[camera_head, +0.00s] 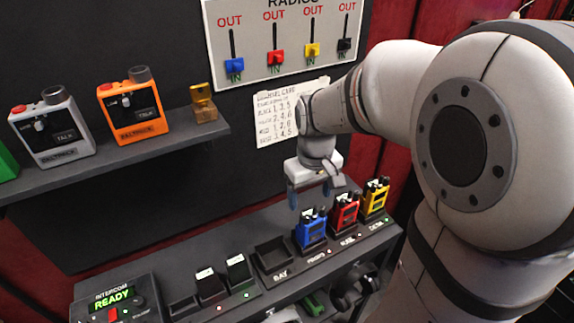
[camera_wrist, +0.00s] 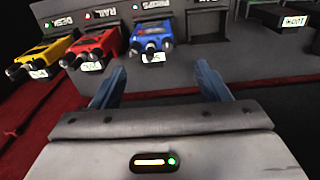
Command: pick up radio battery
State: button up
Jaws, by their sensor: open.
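Two small dark blocks with white top labels, which look like radio batteries, stand in slots on the console: a left battery (camera_head: 210,286) and a right battery (camera_head: 237,268). In the wrist view, a dark block with a white label (camera_wrist: 294,21) shows at the upper right; I cannot tell which battery it is. My gripper (camera_head: 309,196) is open and empty, with blue fingers, above the console near the blue radio (camera_head: 311,232). It is right of and above the batteries, apart from them. In the wrist view the fingers (camera_wrist: 159,82) spread below the blue radio (camera_wrist: 152,37).
A red radio (camera_head: 344,211) and a yellow radio (camera_head: 375,197) stand right of the blue one. An empty bay tray (camera_head: 272,257) lies between it and the batteries. The intercom (camera_head: 112,302) is at left. A shelf (camera_head: 120,158) holds grey and orange walkie-talkies.

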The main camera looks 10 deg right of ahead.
aim_at(308, 211)
jog(key=shift+w+f+g, duration=0.3)
jog(key=shift+w+f, duration=0.6)
jog(key=shift+f, duration=0.1)
jog(key=shift+w+f, duration=0.1)
jog(key=shift+f, duration=0.25)
jog(key=f, duration=0.2)
jog(key=f+p, duration=0.1)
jog(key=f, duration=0.4)
jog(key=shift+w+d+f+p, duration=0.1)
jog(key=shift+w+d+p, duration=0.1)
jog(key=shift+d+p, duration=0.1)
jog(key=shift+c, duration=0.3)
jog(key=c, duration=1.1)
jog(key=shift+o, duration=0.2)
